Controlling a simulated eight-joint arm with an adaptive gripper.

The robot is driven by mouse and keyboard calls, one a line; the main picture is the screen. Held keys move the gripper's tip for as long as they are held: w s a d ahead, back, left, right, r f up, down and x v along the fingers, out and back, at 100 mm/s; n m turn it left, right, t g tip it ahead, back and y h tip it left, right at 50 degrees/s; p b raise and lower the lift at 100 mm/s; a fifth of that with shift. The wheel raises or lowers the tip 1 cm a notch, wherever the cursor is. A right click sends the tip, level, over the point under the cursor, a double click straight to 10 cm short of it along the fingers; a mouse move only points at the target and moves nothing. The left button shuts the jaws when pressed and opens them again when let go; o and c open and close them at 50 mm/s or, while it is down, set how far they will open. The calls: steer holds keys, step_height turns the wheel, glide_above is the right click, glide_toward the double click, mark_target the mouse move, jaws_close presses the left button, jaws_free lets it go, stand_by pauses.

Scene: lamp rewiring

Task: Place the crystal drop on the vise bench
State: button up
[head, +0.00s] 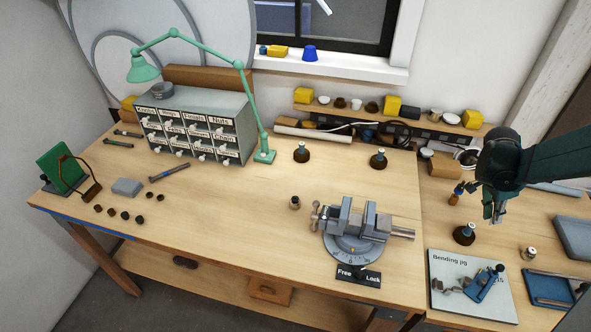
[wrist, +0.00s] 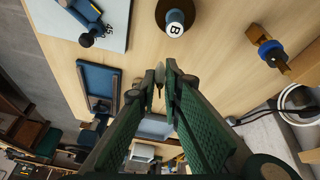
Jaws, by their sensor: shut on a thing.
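My gripper (head: 495,212) is over the right-hand bench, above its left part. The drop is too small to make out in the head view. The vise bench (head: 240,215) is the large wooden table to the left, with the grey vise (head: 357,228) on its round base near the front right. Bare wood lies left of the vise.
Below my gripper stands a dark round stand (head: 465,235), labelled B in the wrist view (wrist: 174,28). The bending jig board (head: 445,270) lies in front. The green lamp (head: 265,156), drawer cabinet (head: 195,120) and two dark stands are at the vise bench's back.

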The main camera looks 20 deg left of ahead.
steer(key=w+a+r+n+t+y, duration=0.1)
steer(key=w+a+n, duration=0.2)
steer(key=a, duration=1.8)
steer(key=w+a+r+n+t, duration=0.1)
steer(key=w+a+n+t, duration=0.2)
steer(key=a, duration=1.9)
steer(key=s+a+r+n+y, duration=0.1)
steer(key=s+a, duration=0.5)
steer(key=a, duration=0.7)
steer(key=s+a+r+n+y, duration=0.1)
steer(key=s+a+n, duration=0.3)
steer(key=a, duration=0.9)
steer(key=s+a+r+n+y, duration=0.1)
steer(key=s+a+n, duration=0.1)
steer(key=s+a, duration=0.8)
steer(key=a, duration=0.4)
steer(key=shift+s+n, duration=0.2)
steer(key=shift+n, duration=0.1)
glide_toward(240, 214)
steer(key=shift+w+d, duration=0.1)
steer(key=shift+w, duration=0.6)
steer(key=shift+f, duration=0.1)
steer(key=shift+f, duration=1.8)
